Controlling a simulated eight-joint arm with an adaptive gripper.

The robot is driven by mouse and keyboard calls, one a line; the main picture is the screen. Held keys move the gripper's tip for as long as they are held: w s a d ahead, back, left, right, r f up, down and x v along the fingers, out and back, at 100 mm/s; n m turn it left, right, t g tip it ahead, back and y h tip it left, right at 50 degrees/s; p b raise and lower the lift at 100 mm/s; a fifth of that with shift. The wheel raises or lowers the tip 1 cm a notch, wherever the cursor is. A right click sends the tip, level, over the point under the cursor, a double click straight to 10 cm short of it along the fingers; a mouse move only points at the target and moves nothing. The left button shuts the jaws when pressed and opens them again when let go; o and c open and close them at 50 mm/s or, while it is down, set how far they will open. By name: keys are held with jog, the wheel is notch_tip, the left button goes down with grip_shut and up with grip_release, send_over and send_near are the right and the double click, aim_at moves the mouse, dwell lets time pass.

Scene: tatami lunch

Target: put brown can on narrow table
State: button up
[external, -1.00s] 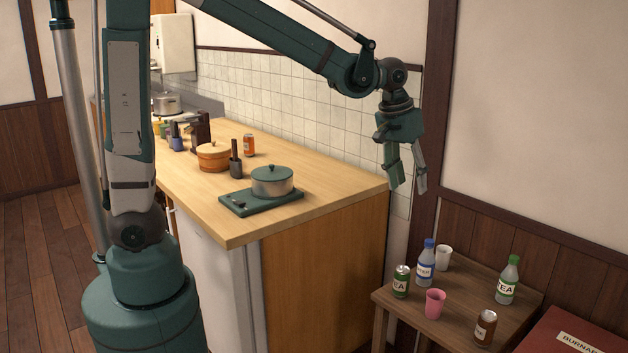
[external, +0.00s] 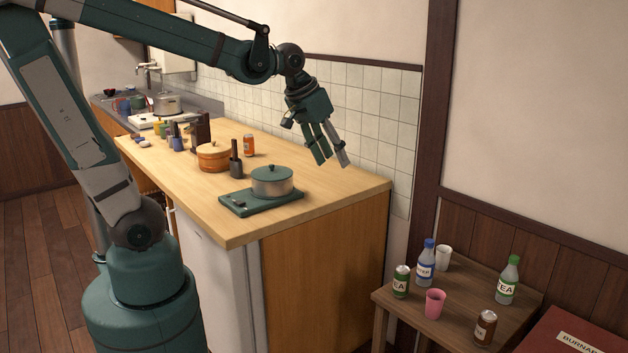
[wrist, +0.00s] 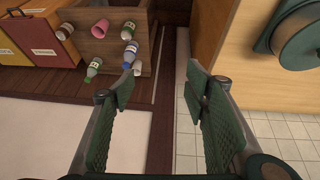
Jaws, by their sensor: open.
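A brown can (external: 484,327) with a pale label stands upright on the narrow wooden table (external: 450,318) at the lower right of the external view. In the wrist view the brown can (wrist: 64,31) is at the upper left, at the edge of the same table (wrist: 112,48). My gripper (external: 331,160) is open and empty. It hangs in the air over the right part of the kitchen counter, well above and away from the brown can. In the wrist view its two fingers (wrist: 160,88) stand wide apart with nothing between them.
Near the brown can stand a pink cup (external: 435,303), a green can (external: 401,281), two bottles and a white cup (external: 443,257). A red box (external: 560,340) is beside the table. The counter (external: 335,190) holds a pot (external: 272,182) and an orange can (external: 249,146).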

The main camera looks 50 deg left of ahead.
jog(key=s+a+f+t+y, duration=0.1)
jog(key=s+a+f+t, duration=0.1)
jog(key=s+a, duration=0.8)
jog(key=shift+s+f, duration=0.5)
jog(key=shift+s, duration=0.5)
